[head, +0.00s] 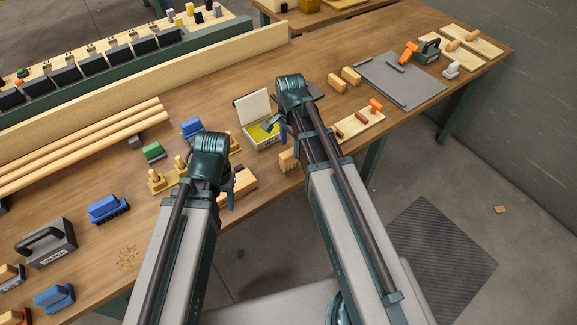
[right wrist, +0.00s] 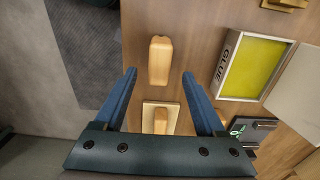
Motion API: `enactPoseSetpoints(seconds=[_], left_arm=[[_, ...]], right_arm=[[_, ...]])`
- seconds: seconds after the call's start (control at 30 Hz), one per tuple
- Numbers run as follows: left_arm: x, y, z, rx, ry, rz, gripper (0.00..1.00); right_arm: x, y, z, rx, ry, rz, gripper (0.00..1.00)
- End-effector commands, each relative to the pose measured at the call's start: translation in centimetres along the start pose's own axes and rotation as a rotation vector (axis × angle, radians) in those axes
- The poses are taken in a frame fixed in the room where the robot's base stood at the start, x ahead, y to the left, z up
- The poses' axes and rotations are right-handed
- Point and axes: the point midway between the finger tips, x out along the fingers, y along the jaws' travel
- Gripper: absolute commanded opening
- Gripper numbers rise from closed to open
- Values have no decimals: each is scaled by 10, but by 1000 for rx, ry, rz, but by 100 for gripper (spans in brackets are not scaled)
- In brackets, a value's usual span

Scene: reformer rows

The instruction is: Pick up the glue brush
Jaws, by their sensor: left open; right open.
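No brush is marked as the glue brush, and I cannot tell for sure which thing it is. A small pale wooden block (right wrist: 159,60) lies near the table's front edge, also in the head view (head: 288,160). A wooden handle on a flat wooden base (right wrist: 157,118) shows below it. My right gripper (right wrist: 160,85) is open and empty, its blue fingers spread on either side of the line of these two pieces. My left gripper (head: 228,190) is open beside a wooden piece (head: 243,182); its fingers are partly hidden by my wrist.
An open box labelled GLUE (right wrist: 231,66) with a yellow inside stands beside the block; its lid is raised in the head view. Long wooden rods (head: 80,145) lie behind. A grey mat (head: 410,85) lies right.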

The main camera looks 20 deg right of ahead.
Motion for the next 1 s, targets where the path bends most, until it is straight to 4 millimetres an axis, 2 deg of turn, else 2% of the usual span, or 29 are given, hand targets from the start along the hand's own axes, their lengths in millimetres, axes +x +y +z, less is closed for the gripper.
enactPoseSetpoints(seconds=[0.03, 0.1, 0.47, 0.83, 1.0], left_arm=[[14, 1, -1, 0, 0, 0, 50], [20, 2, -1, 0, 0, 0, 50], [26, 2, -2, 0, 0, 0, 50], [68, 6, -4, 0, 0, 0, 50], [74, 7, -4, 0, 0, 0, 50]], right_arm=[[14, 0, 0, 0, 0, 0, 72], [20, 0, 0, 0, 0, 0, 72], [26, 0, 1, -1, 0, 0, 72], [68, 1, 7, 0, 0, 0, 72], [75, 1, 7, 0, 0, 0, 72]])
